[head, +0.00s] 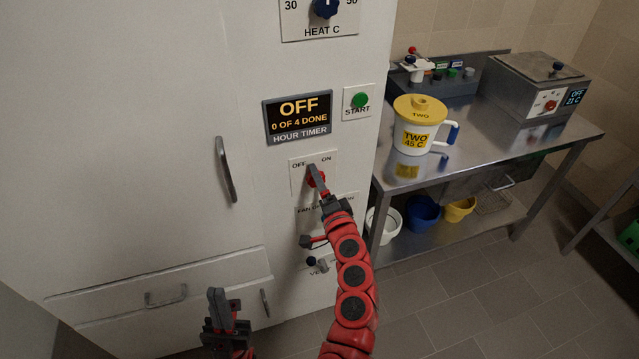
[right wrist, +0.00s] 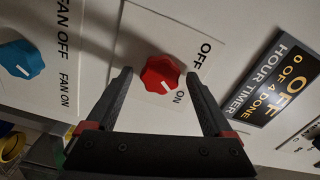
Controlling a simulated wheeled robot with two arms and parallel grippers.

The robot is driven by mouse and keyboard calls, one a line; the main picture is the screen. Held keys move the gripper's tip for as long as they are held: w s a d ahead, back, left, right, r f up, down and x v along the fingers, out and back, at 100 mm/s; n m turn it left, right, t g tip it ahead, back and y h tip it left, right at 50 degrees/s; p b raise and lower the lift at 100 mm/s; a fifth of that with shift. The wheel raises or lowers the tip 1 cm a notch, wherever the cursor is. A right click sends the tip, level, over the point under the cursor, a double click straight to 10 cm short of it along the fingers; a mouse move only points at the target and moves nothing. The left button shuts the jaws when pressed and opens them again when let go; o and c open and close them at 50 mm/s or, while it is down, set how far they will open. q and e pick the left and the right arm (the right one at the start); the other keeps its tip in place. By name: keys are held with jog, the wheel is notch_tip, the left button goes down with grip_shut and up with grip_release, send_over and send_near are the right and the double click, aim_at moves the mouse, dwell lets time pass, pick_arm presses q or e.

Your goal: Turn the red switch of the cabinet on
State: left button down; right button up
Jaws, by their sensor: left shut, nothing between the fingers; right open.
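The red switch (head: 316,178) is a round knob on a white plate on the cabinet (head: 180,90), marked OFF at left and ON at right. In the right wrist view the red switch (right wrist: 160,73) shows its white mark on the side nearer the word ON. My right gripper (right wrist: 159,77) is open, with one finger on each side of the knob and visible gaps between. In the head view my right gripper (head: 321,187) partly covers the switch. My left gripper (head: 219,294) is shut and empty, low before the cabinet's drawers.
A timer display (head: 298,117) above the switch reads OFF, 0 OF 4 DONE. A green START button (head: 360,100) is beside it. A blue fan knob (right wrist: 20,60) sits close to the switch. A steel table (head: 480,140) with a yellow-lidded jug (head: 415,130) stands at right.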

jog(key=p+v, duration=0.1)
jog(key=v, duration=1.6)
jog(key=shift+s, duration=0.2)
